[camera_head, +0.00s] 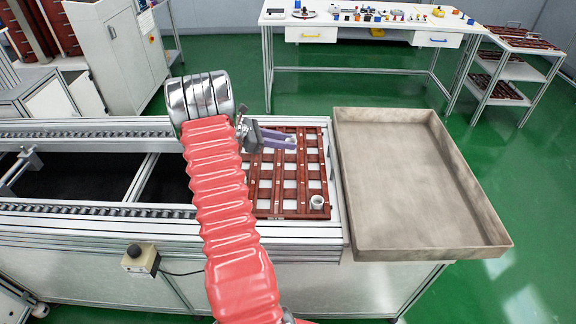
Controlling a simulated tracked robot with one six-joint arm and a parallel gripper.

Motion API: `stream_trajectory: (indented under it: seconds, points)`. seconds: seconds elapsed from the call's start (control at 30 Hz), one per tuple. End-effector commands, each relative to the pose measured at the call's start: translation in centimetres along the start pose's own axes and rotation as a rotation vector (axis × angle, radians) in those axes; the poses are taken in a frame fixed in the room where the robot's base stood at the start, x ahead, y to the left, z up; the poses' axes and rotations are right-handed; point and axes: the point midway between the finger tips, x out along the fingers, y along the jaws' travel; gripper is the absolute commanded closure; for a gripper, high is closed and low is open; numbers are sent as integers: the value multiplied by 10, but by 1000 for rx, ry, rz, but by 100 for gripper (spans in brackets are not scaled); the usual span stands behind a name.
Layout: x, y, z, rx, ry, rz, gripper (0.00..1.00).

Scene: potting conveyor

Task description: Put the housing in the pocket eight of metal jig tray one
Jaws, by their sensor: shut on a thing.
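The jig tray (285,214) is a reddish-brown grid of square pockets, lying on the right end of the conveyor. My gripper (290,139) is over the far part of the tray, with its purple fingers pointing right. It is shut on a small pale piece, apparently the housing (293,142), of which little shows between the fingertips. I cannot tell its height above the tray. Another white ring-shaped housing (317,202) sits upright in the near right corner pocket. My red-sleeved arm hides the left part of the tray, and pocket numbers cannot be read.
A large empty grey metal tray (405,250) with raised walls stands right beside the jig tray. The conveyor frame (95,211) runs to the left. A control box (140,259) hangs on its front. A workbench (365,25) and a shelf cart (512,62) stand behind.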

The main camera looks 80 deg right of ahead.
Motion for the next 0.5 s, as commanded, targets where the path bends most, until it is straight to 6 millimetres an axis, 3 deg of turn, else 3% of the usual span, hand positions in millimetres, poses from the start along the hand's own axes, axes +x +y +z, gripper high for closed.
stream_trajectory:
  seconds: [0.3,0.5]
  points:
    - [18,0,-45,-3,0,1,97]
    - [20,0,-51,0,0,2,97]
